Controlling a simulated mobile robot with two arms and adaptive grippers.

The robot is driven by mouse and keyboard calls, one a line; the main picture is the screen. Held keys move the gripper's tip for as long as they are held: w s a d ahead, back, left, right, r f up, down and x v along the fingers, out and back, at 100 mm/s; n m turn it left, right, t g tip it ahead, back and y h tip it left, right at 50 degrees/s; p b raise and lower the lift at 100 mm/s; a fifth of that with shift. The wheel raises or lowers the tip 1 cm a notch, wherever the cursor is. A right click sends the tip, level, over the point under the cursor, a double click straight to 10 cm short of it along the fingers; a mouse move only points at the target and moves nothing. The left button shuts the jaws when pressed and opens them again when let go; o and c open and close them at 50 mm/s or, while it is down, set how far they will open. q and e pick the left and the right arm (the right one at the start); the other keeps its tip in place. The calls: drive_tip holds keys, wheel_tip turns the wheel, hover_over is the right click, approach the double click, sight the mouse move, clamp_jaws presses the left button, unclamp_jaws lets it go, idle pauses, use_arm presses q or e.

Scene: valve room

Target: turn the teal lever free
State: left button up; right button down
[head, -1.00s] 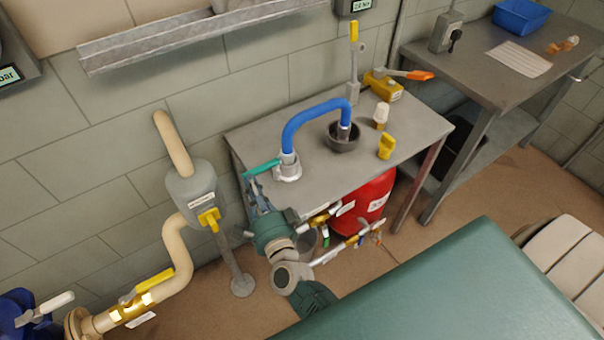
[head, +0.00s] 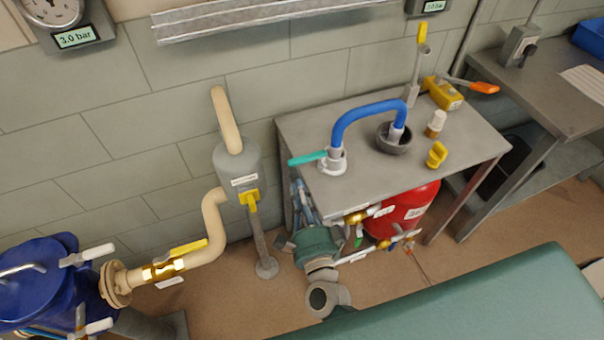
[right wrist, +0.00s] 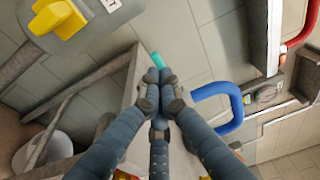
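The teal lever (head: 307,158) sits at the foot of the blue hose (head: 365,115), near the grey table's left edge, and points left past that edge. My right gripper (head: 297,186) is just below the lever's free end in the head view, with its fingers pointing up. In the right wrist view the fingers of my right gripper (right wrist: 157,76) are together, with nothing visible between them. The teal lever (right wrist: 158,59) shows just beyond the fingertips, partly hidden by them. Whether they touch it I cannot tell. My left gripper is not in view.
The table (head: 330,198) also holds a dark cup (head: 394,142), a small bottle (head: 436,123) and yellow fittings. A grey trap (head: 236,165) with a yellow handle stands left of my right gripper. A red tank (head: 405,213) is under the table. A green padded surface (head: 480,300) lies in front.

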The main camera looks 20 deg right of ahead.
drive_tip(key=s, duration=0.6)
drive_tip(key=shift+a, duration=0.1)
idle(0.3)
